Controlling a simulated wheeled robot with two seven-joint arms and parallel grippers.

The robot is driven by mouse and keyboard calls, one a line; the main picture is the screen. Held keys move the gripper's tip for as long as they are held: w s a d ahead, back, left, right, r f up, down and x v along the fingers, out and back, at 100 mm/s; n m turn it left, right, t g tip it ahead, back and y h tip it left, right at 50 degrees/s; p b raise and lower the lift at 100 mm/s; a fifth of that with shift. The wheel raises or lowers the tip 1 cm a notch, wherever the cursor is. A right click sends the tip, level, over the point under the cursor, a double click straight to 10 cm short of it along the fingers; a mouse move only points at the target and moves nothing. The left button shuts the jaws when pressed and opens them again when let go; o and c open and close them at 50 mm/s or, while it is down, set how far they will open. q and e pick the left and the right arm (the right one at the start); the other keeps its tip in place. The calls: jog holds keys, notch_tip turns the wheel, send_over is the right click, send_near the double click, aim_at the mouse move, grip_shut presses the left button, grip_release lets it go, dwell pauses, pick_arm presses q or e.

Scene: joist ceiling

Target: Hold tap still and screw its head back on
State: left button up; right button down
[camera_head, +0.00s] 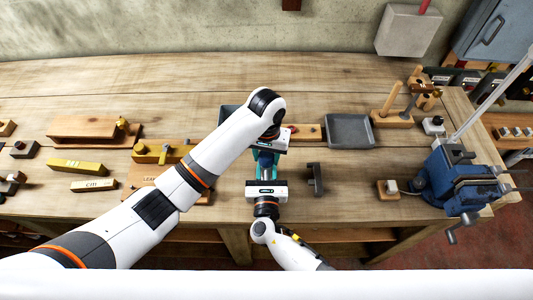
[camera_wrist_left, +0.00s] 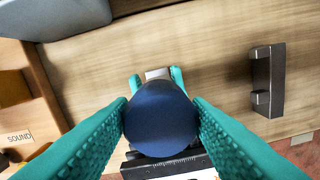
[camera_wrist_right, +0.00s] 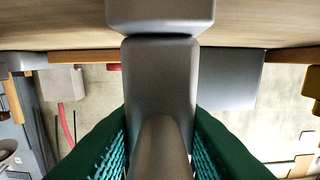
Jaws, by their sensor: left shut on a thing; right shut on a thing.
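The tap's dark blue round head (camera_wrist_left: 161,122) is between the green fingers of my left gripper (camera_wrist_left: 160,108), seen end-on in the left wrist view. The left gripper (camera_head: 268,152) is shut on it, coming down from above. The tap's grey metal body (camera_wrist_right: 160,75) fills the middle of the right wrist view. My right gripper (camera_wrist_right: 160,150) is shut on it, coming in from the table's front side; it also shows in the head view (camera_head: 265,176). The head hides the joint, so I cannot tell whether it sits on the body.
A dark grey bracket-like block (camera_head: 315,179) stands just right of the grippers. A grey tray (camera_head: 350,131) lies behind it. A blue vise (camera_head: 455,180) is at the bench's right end. Wooden blocks (camera_head: 88,130) lie at left.

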pick_arm(q)
jog(key=shift+m, duration=1.6)
pick_arm(e)
jog(key=shift+d, duration=0.1)
pick_arm(q)
jog(key=shift+m, duration=0.3)
jog(key=m, duration=0.2)
jog(key=shift+m, duration=0.3)
jog(key=shift+m, duration=0.5)
jog(key=shift+w+m, duration=0.1)
jog(key=shift+m, duration=1)
pick_arm(e)
jog(key=shift+f, duration=0.1)
